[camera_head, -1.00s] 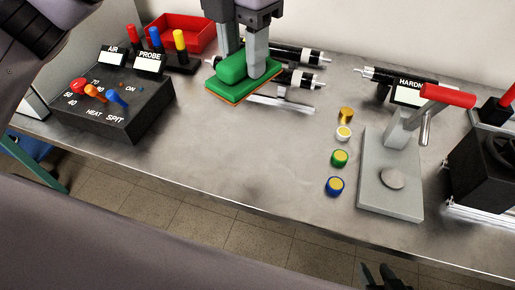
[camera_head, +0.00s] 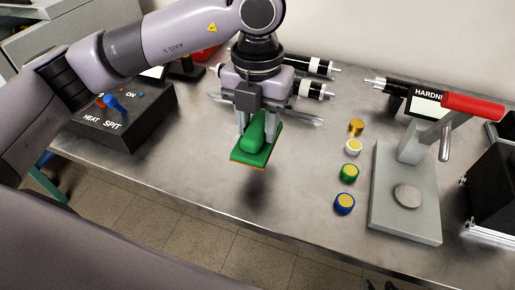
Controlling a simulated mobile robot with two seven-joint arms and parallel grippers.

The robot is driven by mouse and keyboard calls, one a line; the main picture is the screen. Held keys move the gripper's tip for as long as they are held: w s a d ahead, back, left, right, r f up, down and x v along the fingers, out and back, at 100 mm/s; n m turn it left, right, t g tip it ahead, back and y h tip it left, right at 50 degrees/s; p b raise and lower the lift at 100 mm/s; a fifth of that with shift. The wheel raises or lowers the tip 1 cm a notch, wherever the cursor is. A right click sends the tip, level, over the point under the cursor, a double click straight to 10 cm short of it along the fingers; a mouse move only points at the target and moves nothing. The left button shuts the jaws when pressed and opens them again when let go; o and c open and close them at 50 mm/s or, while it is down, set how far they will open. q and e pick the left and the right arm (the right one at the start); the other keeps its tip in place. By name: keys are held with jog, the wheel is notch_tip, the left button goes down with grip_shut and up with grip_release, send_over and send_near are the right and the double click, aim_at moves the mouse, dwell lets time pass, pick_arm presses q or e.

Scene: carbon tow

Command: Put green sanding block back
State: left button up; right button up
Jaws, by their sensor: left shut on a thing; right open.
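The green sanding block (camera_head: 256,148) has a flat base with an orange edge and a raised green grip. My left gripper (camera_head: 257,133) is shut on that grip and holds the block above the metal bench, with a dark shadow on the bench below it. My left arm comes in from the upper left. My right gripper (camera_head: 382,286) shows only as dark tips at the bottom edge of the head view, below the bench front, open and apart from everything.
A black control box (camera_head: 125,125) stands at left. Several coloured-ring pucks (camera_head: 350,173) line up left of a grey hardness press (camera_head: 405,215) with a red handle. Black-and-white rollers (camera_head: 312,89) lie at the back. The bench front centre is clear.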

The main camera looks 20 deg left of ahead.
aim_at(257, 125)
pick_arm(q)
jog(key=shift+f, duration=3.15)
jog(key=shift+f, duration=0.1)
jog(key=shift+f+b, duration=0.15)
jog(key=shift+b, duration=0.25)
jog(key=o, duration=1)
jog(key=shift+r, duration=0.2)
notch_tip(257, 125, up, 12)
jog(key=shift+r+p, duration=0.1)
jog(key=shift+p, duration=0.4)
